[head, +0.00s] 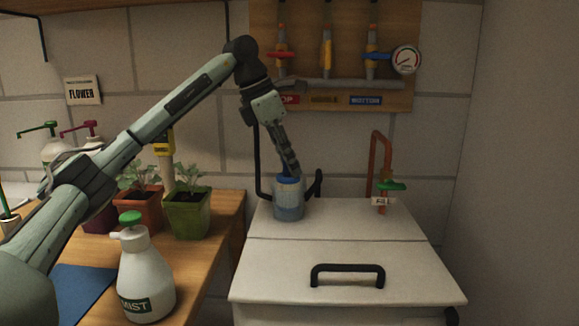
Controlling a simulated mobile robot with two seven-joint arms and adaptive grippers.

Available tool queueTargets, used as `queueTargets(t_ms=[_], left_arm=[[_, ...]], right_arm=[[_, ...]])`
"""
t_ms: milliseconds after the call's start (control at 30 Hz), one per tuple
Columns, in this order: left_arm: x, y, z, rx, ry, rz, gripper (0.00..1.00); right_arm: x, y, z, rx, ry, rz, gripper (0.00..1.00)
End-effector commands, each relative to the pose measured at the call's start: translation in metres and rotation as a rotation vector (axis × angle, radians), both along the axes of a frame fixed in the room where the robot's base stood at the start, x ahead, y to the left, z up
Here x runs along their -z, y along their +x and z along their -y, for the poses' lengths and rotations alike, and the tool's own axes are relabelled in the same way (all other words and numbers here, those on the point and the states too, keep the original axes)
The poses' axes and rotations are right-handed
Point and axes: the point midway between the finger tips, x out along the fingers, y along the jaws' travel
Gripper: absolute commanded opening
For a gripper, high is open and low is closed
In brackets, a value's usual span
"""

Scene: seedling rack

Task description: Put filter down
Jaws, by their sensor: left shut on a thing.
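The filter appears to be the blue-grey cylinder (289,201) with a darker blue top, at the back left of a white lidded cabinet (334,219). My left gripper (290,174) points down from above and is shut on the filter's top. The filter is upright, and its base looks to be at the cabinet top; I cannot tell whether it bears its weight there. A dark bracket or hose (257,165) runs beside it on the left. My right gripper is not in view.
A black handle (347,270) is on the cabinet front lid. A copper pipe with a green tap (387,186) rises at the back right. A white mist bottle (145,275) and potted seedlings (187,212) stand on the wooden bench (208,264). The cabinet's middle is clear.

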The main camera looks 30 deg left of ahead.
Motion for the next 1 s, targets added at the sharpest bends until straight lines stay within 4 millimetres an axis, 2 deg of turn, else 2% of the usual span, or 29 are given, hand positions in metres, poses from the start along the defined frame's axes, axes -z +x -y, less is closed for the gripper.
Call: queueTargets(t_ms=[67,533,567,700,1000], left_arm=[[0.0079,-0.0005,0.0002,0.001,0.001,-0.001,0.0],[0.0153,-0.0002,0.0001,0.001,0.0,0.0,0.0],[0.0142,-0.0001,0.0002,0.001,0.0,0.0,0.24],[0.0141,0.0,0.0002,0.001,0.0,0.0,0.41],[0.0124,0.0,0.0004,0.001,0.0,0.001,0.41]], right_arm=[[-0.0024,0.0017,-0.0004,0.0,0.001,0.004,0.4],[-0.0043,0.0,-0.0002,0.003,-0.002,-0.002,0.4],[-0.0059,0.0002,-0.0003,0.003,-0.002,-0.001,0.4],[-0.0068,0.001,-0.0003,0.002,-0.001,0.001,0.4],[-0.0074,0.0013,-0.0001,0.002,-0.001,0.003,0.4]])
